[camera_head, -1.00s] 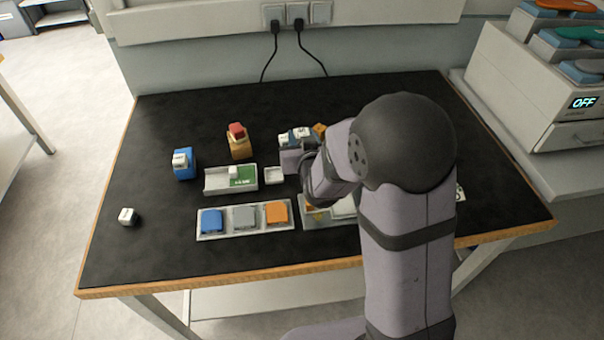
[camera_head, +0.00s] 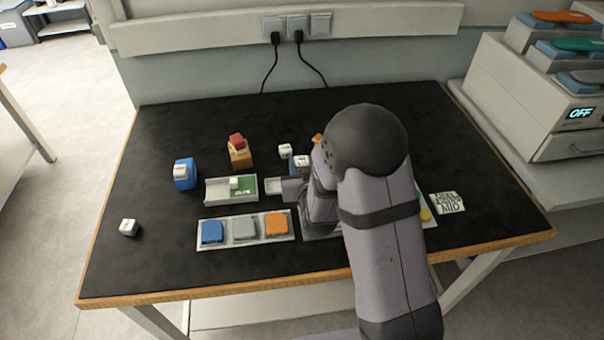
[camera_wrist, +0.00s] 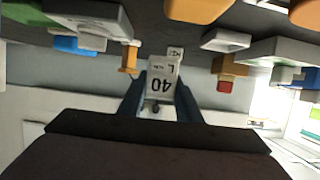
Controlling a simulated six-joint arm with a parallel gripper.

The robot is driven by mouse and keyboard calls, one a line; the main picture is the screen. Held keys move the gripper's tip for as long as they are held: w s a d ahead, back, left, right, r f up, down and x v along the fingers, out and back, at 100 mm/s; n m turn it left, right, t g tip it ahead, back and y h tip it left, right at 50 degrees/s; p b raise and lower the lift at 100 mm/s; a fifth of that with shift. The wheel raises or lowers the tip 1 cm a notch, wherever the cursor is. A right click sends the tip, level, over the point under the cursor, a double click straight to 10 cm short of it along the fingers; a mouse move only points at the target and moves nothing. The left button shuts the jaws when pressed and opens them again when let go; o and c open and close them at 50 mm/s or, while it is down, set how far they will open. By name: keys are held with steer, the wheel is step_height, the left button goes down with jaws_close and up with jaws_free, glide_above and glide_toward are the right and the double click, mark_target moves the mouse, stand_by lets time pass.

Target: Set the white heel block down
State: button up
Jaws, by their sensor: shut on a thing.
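My gripper (camera_head: 292,190) is over the middle of the black table, beside the small white tray (camera_head: 275,183). In the wrist view my gripper (camera_wrist: 161,72) is shut on a white block (camera_wrist: 162,80) printed with "40" and "L", seen upside down. I take this for the white heel block. In the head view my arm hides the held block. I cannot tell whether it touches a surface below.
A three-slot tray (camera_head: 245,242) with blue, grey and orange pieces lies in front. A green-marked tray (camera_head: 216,193) is to the left. Blocks stand behind: blue (camera_head: 186,182), red-topped (camera_head: 239,159). A loose white cube (camera_head: 129,227) sits far left, with bare table around it.

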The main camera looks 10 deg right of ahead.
steer(key=shift+f+p, duration=0.35)
steer(key=shift+f, duration=1.65)
steer(key=shift+f, duration=0.1)
